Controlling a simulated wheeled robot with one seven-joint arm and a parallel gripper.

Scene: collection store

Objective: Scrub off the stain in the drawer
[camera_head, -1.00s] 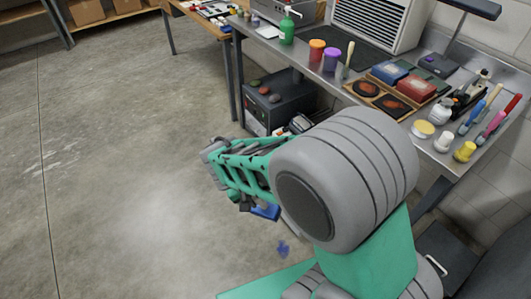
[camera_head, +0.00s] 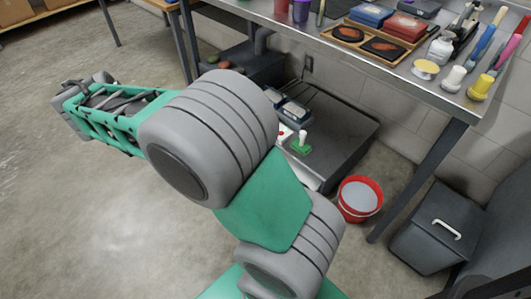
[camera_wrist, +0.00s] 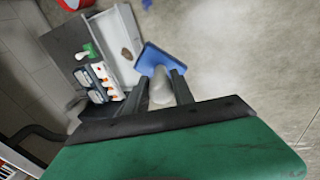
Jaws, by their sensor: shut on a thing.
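In the wrist view my gripper (camera_wrist: 157,88) is shut on the pale handle of a blue scrubber (camera_wrist: 160,58), its blue head pointing away from the jaws. An open, light grey drawer (camera_wrist: 113,38) lies left of the scrubber, with a brown stain (camera_wrist: 127,54) on its floor. The scrubber appears at the drawer's right edge, not over the stain; its height above the drawer is unclear. In the head view my arm hides the scrubber and most of the drawer.
A green-based, white-handled tool (camera_head: 301,147) sits beside the drawer, on the dark low cabinet (camera_head: 345,125) under the metal workbench (camera_head: 380,62). A red bucket (camera_head: 358,204) and a dark lidded bin (camera_head: 436,235) stand to the right. The floor at left is open.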

